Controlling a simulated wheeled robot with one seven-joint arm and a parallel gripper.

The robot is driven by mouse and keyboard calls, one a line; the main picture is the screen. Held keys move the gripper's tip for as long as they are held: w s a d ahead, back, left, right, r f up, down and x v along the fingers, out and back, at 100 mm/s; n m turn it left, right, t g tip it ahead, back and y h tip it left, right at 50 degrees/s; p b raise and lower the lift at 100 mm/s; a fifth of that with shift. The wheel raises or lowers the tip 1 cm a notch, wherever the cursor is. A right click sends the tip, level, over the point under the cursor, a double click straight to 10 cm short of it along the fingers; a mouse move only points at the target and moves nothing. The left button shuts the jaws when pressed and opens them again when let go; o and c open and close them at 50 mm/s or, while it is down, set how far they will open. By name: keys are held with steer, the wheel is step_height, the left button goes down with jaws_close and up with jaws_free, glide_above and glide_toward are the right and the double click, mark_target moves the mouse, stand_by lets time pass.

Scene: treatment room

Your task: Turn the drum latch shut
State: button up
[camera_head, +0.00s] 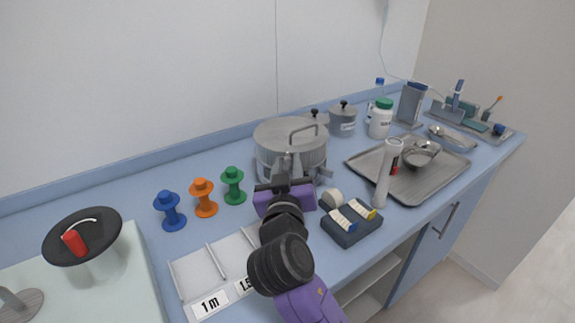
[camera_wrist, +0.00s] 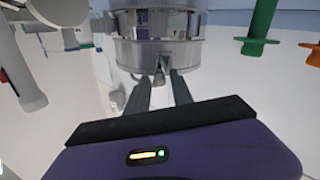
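The drum (camera_head: 277,141) is a wide round metal vessel with a lid and a bar handle on top, standing on the counter in the head view. Its lower wall fills the top of the wrist view (camera_wrist: 190,52). A small grey latch piece (camera_wrist: 160,77) projects from the drum wall there. My gripper (camera_head: 287,167) is in front of the drum at its near side. In the wrist view my gripper's two fingers (camera_wrist: 160,88) are apart and point at the latch piece, with it between or just beyond their tips. Contact cannot be told. In the head view the latch is mostly hidden.
Blue, orange and green spools (camera_head: 205,199) stand left of the drum. A white divided tray (camera_head: 196,262) lies in front. A dark box (camera_head: 351,237), a white upright handle (camera_head: 385,178) and a metal tray (camera_head: 430,183) are close on the right.

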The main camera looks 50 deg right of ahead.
jaws_close()
steer(key=shift+w+a+r+n+p, duration=0.15)
steer(key=shift+a+n+p, duration=0.05)
steer(key=shift+n+p, duration=0.35)
steer(key=shift+w+a+n+p, duration=0.1)
steer(key=shift+n+p, duration=0.5)
steer(key=shift+n, duration=0.15)
steer(key=shift+w, duration=0.1)
steer(key=shift+o, duration=1.7)
jaws_free()
